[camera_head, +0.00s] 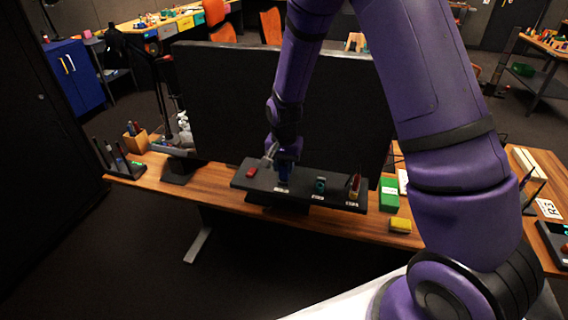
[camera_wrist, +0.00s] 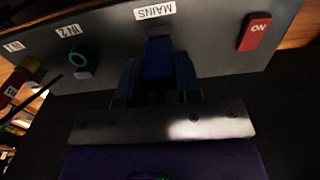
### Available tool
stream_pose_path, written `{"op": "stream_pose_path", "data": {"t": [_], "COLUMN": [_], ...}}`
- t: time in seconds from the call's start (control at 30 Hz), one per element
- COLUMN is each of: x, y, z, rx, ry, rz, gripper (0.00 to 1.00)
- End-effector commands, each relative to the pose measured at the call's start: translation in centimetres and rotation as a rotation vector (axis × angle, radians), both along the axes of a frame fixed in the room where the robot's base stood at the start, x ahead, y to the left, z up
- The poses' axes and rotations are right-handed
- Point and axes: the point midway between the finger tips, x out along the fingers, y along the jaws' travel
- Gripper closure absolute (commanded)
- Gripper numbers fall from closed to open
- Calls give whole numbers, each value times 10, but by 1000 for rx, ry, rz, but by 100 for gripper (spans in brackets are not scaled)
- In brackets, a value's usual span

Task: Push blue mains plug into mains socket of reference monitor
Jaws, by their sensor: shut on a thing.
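The reference monitor (camera_head: 200,92) stands on the wooden table, with a dark connector panel (camera_head: 334,196) along its lower edge. In the wrist view, the panel (camera_wrist: 215,45) carries a label reading MAINS. My gripper (camera_wrist: 158,75) is shut on the blue mains plug (camera_wrist: 158,55), just beside that label. The plug's far end meets the panel in this view; how deep it sits, I cannot tell. The mains socket is hidden behind the plug and fingers. In the head view, my gripper (camera_head: 284,172) is at the panel's left part, and the plug is mostly hidden.
A red ON switch (camera_wrist: 255,32) is beside the MAINS label. A teal ring-shaped connector (camera_wrist: 80,60) is at IN 2, and a red and yellow connector (camera_wrist: 18,82) is farther along. A green box (camera_head: 389,194) and yellow block (camera_head: 400,226) lie right of the panel.

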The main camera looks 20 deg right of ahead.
Motion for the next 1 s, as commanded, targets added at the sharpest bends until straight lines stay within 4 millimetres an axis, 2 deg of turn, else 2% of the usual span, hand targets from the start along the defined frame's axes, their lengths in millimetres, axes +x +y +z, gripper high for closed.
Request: {"op": "stream_pose_path", "data": {"t": [0.17,0.2,0.3,0.33,0.67,0.83,1.0], "x": [0,0,0,0,0,1,1], "y": [0,0,0,0,0,1,0], "z": [-4,-5,-4,-4,-1,19,51], "rx": [0,0,0,0,0,1,1], "ry": [0,0,0,0,-1,-4,-4], "rz": [0,0,0,0,0,1,1], "gripper": [87,66,43,39,39,39,39]}}
